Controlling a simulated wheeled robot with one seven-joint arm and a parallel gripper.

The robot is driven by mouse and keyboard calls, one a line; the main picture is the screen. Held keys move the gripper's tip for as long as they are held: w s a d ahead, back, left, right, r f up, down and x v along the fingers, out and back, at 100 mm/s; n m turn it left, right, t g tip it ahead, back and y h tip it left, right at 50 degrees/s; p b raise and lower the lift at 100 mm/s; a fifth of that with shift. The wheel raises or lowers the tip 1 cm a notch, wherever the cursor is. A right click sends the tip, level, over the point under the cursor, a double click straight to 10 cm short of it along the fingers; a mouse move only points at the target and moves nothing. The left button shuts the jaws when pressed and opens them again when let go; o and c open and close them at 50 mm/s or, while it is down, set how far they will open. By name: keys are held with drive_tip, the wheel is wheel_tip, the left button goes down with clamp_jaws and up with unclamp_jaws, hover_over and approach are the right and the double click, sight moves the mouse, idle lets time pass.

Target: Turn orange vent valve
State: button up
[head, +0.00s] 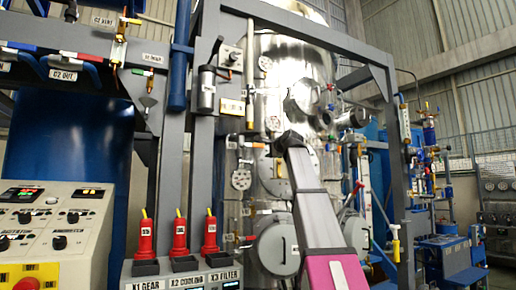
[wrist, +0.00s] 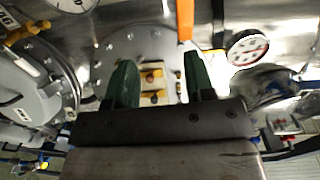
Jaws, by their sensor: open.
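An orange lever-like handle (wrist: 185,20), likely the orange vent valve, hangs in from the top edge of the wrist view; its upper part is cut off. My gripper (wrist: 159,62) has its two dark green fingers spread, with nothing held between them. The handle's lower end is just beyond the right fingertip, and I cannot tell whether they touch. In the head view my gripper (head: 290,138) is a dark tip in front of the shiny steel vessel, its fingers hard to make out. I cannot clearly pick out the same handle there.
The steel vessel (head: 300,75) fills the middle behind my arm. A round gauge (wrist: 247,48) is right of the fingers, and a round grey flanged port (wrist: 35,90) is at left. A grey frame post (head: 203,150) and a control panel (head: 55,235) stand at left.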

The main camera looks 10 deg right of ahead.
sight(259, 146)
drive_tip(key=w+a+r, duration=0.1)
drive_tip(key=w, duration=0.2)
drive_tip(key=w+a+r, duration=0.1)
drive_tip(key=w, duration=0.2)
drive_tip(key=w+a+r, duration=0.1)
drive_tip(key=w, duration=0.2)
drive_tip(key=shift+w+a, duration=0.2)
drive_tip(key=shift+w, duration=0.05)
clamp_jaws()
